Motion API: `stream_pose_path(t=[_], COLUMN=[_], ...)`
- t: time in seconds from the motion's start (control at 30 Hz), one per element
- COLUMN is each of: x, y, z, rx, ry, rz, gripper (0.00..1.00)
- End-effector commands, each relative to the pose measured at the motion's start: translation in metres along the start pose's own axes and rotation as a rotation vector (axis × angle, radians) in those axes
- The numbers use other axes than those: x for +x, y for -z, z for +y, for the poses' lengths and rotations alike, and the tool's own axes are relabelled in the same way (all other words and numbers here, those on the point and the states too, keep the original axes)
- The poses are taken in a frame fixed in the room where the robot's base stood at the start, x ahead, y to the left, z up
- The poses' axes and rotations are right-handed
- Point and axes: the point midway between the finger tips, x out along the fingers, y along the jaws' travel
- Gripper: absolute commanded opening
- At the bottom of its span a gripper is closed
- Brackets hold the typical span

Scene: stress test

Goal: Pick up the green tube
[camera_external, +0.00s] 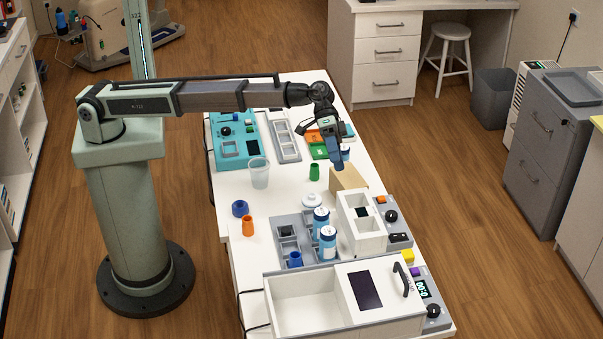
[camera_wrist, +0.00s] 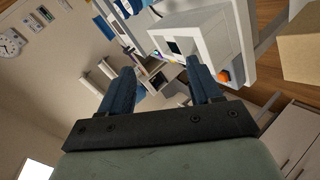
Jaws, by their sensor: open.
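The green tube (camera_external: 314,172) stands upright on the white table (camera_external: 285,178), right of a clear cup. My gripper (camera_external: 337,162) is above the table, a little right of the tube in the external view and apart from it. The two blue fingers are spread with nothing between them in the wrist view (camera_wrist: 160,68). I cannot make out the green tube in the wrist view, which looks sideways across the room.
A tan block (camera_external: 348,179) is close under my gripper. The clear cup (camera_external: 259,173) stands left of the tube. An orange tube (camera_external: 248,226), a blue ring-like piece (camera_external: 240,208), a grey rack (camera_external: 282,222) and a white box (camera_external: 361,228) are nearer the front.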

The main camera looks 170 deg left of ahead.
Motion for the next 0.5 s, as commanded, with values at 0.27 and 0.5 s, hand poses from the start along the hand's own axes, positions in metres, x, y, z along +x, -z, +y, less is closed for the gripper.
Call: stream_pose_path(t=[0.27,0.5], x=[-0.011,-0.024], y=[-0.01,-0.025], z=[-0.022,-0.049], rx=[0.338,0.749], ry=[0.111,0.23], rz=[-0.052,-0.171], gripper=[0.63,0.63])
